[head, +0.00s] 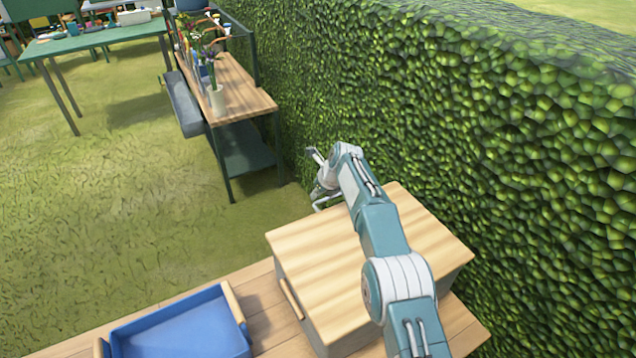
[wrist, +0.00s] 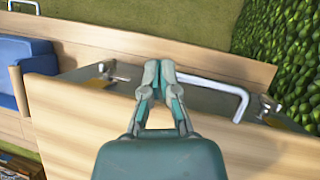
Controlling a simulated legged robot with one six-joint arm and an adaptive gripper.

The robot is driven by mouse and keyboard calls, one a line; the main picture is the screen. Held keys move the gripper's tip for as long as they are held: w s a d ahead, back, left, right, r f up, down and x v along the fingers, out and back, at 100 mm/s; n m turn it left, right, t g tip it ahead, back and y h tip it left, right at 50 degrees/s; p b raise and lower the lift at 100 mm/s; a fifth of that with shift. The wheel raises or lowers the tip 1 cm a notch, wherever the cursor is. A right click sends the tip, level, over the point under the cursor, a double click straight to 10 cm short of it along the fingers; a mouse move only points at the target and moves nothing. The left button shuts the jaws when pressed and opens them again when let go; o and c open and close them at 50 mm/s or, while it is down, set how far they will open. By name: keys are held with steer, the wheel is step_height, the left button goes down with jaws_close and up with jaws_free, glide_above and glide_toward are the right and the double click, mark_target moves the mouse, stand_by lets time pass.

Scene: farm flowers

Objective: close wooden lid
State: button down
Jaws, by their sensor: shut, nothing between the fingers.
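The wooden lid (head: 345,245) lies flat, as far as I can tell, on top of a grey-sided box (head: 305,305) in the head view. In the wrist view the wooden panel (wrist: 70,130) fills the lower part, with the grey box side (wrist: 200,98) beyond its edge. A pale bent metal bar (wrist: 215,84) sticks out beside that side. My gripper (wrist: 159,66) is shut and empty, its fingertips past the panel edge and close to the bar's left end. I cannot tell if they touch. In the head view my gripper (head: 318,160) is beyond the lid's far edge.
A blue tray (head: 185,335) with wooden handles stands left of the box on a wooden table (head: 270,328). A tall hedge (head: 500,140) runs close along the right. Another bench (head: 245,100) with potted plants stands behind, and grass lies open at left.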

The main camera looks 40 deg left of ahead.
steer(key=shift+f, duration=1.05)
steer(key=v, duration=1.2)
steer(key=shift+a, duration=0.15)
steer(key=shift+w, duration=0.1)
